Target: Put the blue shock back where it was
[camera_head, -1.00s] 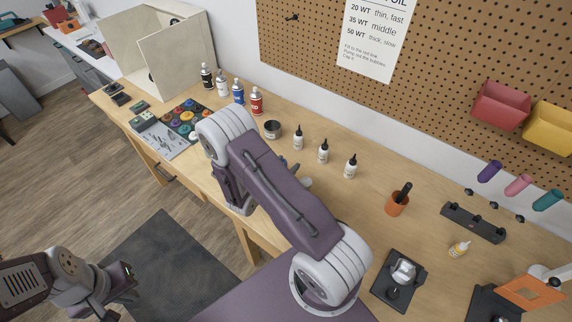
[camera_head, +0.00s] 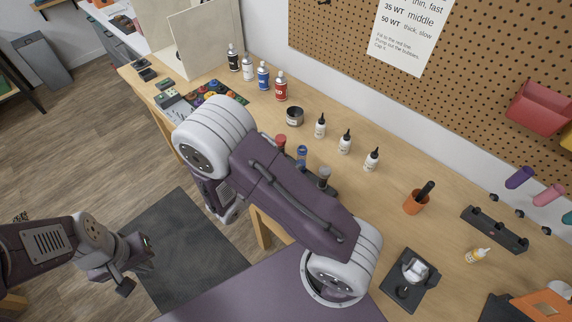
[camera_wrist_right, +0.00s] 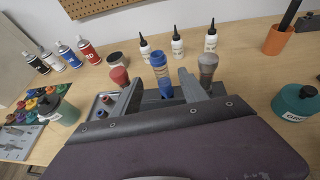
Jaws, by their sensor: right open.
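The blue shock (camera_head: 302,155) stands upright in the middle of a dark rack on the bench, between a red-topped shock (camera_head: 281,141) and a grey-topped shock (camera_head: 324,178). In the right wrist view the blue shock (camera_wrist_right: 160,64) shows between and beyond the fingers of my right gripper (camera_wrist_right: 160,90), which is open. I cannot tell whether the fingers touch it. A blue part (camera_wrist_right: 165,88) shows just below it. In the head view my right arm hides its gripper and part of the rack. My left gripper (camera_head: 138,266) hangs over the floor, away from the bench; its jaws are unclear.
White dropper bottles (camera_head: 345,142) and a dark round tin (camera_head: 294,117) stand behind the rack. Several spray bottles (camera_head: 263,76) stand further left. An orange cup (camera_head: 416,202) and a black stand (camera_head: 410,281) are to the right. Bench between them is clear.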

